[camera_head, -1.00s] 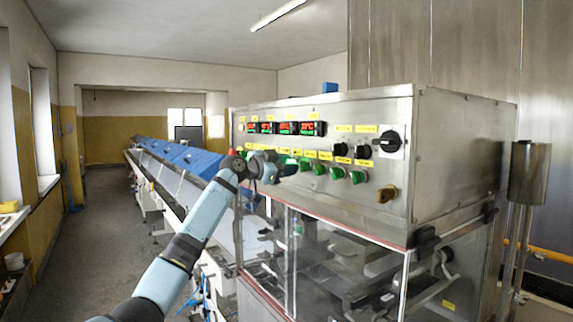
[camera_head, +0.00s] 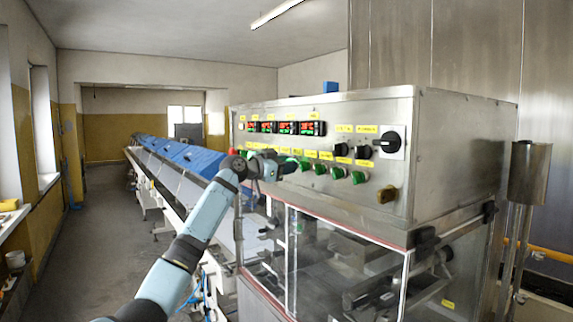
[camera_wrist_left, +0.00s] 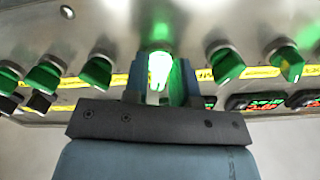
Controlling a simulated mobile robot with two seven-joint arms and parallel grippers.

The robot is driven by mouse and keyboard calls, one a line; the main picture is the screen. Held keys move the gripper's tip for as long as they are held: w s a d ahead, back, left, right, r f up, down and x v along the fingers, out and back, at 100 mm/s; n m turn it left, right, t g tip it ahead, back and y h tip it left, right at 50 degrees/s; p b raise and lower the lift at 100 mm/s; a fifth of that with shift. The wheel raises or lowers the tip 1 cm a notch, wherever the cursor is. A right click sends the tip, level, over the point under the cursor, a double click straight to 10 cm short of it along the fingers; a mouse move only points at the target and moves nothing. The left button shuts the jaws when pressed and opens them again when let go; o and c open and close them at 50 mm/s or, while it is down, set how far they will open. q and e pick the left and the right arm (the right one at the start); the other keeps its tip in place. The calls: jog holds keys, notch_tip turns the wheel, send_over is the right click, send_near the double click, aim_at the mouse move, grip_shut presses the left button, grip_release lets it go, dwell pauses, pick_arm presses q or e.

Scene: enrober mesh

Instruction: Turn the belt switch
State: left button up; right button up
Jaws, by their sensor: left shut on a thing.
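My left gripper (camera_head: 286,166) reaches the control panel (camera_head: 330,195) from the left in the head view. In the left wrist view its two fingers (camera_wrist_left: 160,75) are shut around a brightly lit green switch knob (camera_wrist_left: 159,66), one finger on each side. The gripper hides most of this knob in the head view. The label of the held knob cannot be read. More green knobs sit in the same row, such as one to the right (camera_head: 358,177); others flank the fingers in the wrist view (camera_wrist_left: 226,62). My right gripper is not in view.
Above the row are red-and-green digital displays (camera_head: 287,128) and yellow labels. A large black rotary switch (camera_head: 392,142) and a brass-coloured knob (camera_head: 387,195) are on the panel's right. Below is a clear-windowed enclosure (camera_head: 340,265). A long conveyor with blue covers (camera_head: 190,158) runs back at left.

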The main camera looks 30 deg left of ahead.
pick_arm(q)
jog(key=n+p, duration=0.3)
jog(key=n, duration=0.5)
jog(key=shift+r+n, duration=0.1)
jog(key=shift+n, duration=0.3)
dwell(0.4)
jog(key=o, duration=0.7)
jog(key=shift+s, duration=0.1)
jog(key=b+v, duration=0.4)
jog(key=v, duration=0.9)
jog(key=shift+s+a, duration=0.2)
jog(key=shift+s, duration=0.1)
